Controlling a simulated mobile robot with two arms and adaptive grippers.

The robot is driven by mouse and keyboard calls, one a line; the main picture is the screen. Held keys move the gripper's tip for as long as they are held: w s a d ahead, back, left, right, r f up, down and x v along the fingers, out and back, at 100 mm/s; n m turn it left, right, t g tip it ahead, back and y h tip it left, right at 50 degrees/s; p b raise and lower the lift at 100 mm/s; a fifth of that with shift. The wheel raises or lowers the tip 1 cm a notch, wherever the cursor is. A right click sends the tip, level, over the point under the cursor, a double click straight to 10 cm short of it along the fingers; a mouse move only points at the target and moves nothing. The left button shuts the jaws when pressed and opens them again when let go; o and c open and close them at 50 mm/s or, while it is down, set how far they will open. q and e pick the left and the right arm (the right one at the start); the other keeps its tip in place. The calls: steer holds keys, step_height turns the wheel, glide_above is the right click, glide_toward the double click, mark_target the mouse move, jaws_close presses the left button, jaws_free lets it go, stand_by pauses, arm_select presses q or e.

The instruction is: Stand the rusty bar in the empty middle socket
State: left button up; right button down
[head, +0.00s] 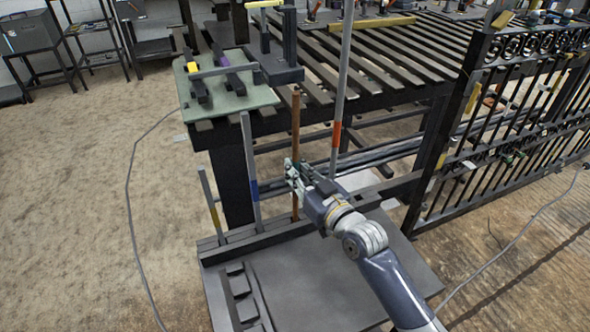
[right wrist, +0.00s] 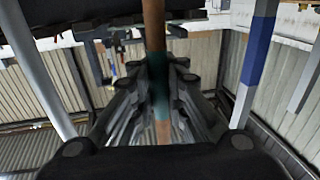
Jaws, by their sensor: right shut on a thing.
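The rusty bar (head: 296,120) stands about upright, brown, between a grey bar with a blue band (head: 249,165) and a taller grey bar with an orange band (head: 341,95). My right gripper (head: 294,174) is shut on its lower half. In the right wrist view, the bar (right wrist: 154,25) runs between the fingers (right wrist: 158,95), with a teal patch at the grip. Its lower end meets the dark rack (head: 262,239) in the head view; I cannot tell whether it is inside the middle socket, whose mouth is not clear. My left gripper is not in view.
A shorter bar with a yellow band (head: 211,205) stands at the rack's left end. A slatted table (head: 390,60) with a green mat (head: 225,105) stands close behind. A black gate (head: 510,130) is at right. Open floor (head: 90,190) lies at left.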

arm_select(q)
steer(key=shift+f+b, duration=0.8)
arm_select(e)
steer(key=shift+f, duration=1)
steer(key=c, duration=1.5)
jaws_free()
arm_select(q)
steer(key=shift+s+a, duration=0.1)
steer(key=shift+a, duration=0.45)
arm_select(e)
steer(key=v, duration=0.8)
steer(key=shift+f, duration=0.1)
